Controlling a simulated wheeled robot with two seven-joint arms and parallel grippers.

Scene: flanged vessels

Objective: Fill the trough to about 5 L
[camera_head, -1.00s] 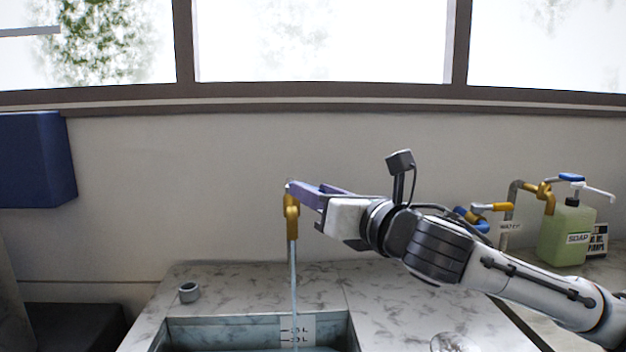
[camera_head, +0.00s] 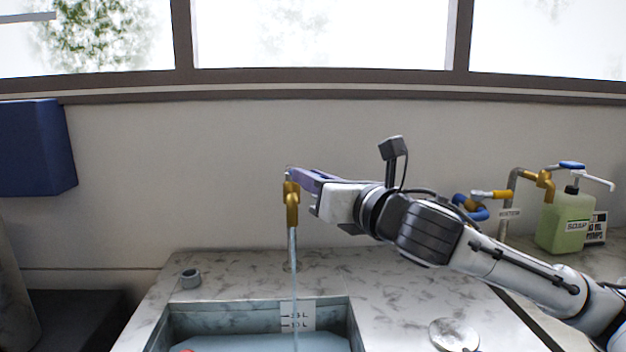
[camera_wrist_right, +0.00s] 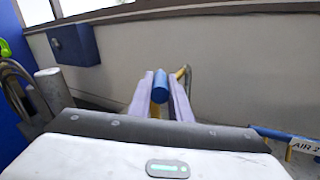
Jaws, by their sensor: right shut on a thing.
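The trough (camera_head: 165,335) is a basin sunk in a marbled counter, with bluish water (camera_head: 255,343) in it. A white label (camera_head: 297,317) on its back wall carries level marks, not fully readable; the water surface lies just below the lower visible mark. A brass tap (camera_head: 291,205) stands behind it, and a thin stream (camera_head: 294,265) runs from its spout into the trough. My right gripper (camera_head: 292,174) is at the top of the tap. In the wrist view its purple fingers (camera_wrist_right: 160,95) are shut on the tap's blue handle (camera_wrist_right: 160,86). My left gripper is out of view.
A round metal disc (camera_head: 454,335) lies to the right. A green soap bottle (camera_head: 566,222) and other brass taps (camera_head: 540,182) stand far right. A blue box (camera_head: 35,148) hangs on the wall.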

